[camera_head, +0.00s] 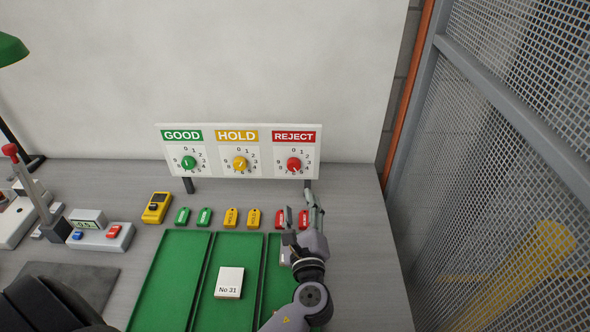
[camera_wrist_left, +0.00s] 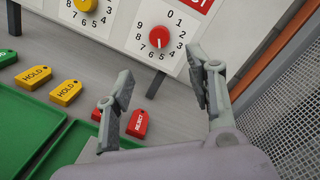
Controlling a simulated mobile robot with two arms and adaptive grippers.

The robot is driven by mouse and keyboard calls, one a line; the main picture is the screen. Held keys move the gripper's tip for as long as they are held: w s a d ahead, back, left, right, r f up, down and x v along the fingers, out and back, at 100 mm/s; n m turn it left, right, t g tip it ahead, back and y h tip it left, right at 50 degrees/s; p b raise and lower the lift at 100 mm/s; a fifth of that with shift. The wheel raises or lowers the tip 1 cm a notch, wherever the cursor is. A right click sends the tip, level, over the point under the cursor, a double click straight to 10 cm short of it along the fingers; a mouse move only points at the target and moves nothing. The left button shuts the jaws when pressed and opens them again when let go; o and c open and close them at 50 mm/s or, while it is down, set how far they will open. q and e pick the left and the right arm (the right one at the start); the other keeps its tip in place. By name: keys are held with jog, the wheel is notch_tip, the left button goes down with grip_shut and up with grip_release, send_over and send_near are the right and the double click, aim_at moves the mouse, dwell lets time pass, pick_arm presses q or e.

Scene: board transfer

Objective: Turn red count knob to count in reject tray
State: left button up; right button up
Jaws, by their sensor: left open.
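The red count knob (camera_head: 293,164) is on the white panel under the REJECT label (camera_head: 294,136). In the left wrist view the red knob (camera_wrist_left: 159,37) is ringed by digits; I cannot tell surely which one its pale mark points at. My left gripper (camera_head: 301,208) is open in front of and below the knob, apart from it. In the left wrist view its two fingers (camera_wrist_left: 158,68) are spread, with nothing between them. The right-hand green tray (camera_head: 273,262), below the REJECT dial, is largely hidden by my left arm, so its contents cannot be told. My right gripper is not in view.
The panel also holds a green knob (camera_head: 188,162) and a yellow knob (camera_head: 239,163). Green, yellow and red tags lie below it; one red REJECT tag (camera_wrist_left: 137,124) is near my left finger. A "No 31" box (camera_head: 229,282) sits in the middle tray. A mesh fence (camera_head: 510,150) stands right.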

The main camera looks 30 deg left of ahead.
aim_at(294, 168)
pick_arm(q)
jog(key=p+x, duration=0.3)
jog(key=x, duration=0.9)
jog(key=shift+w+a, duration=0.15)
jog(key=shift+w, duration=0.2)
jog(key=shift+c, duration=0.5)
jog(key=c, duration=1.1)
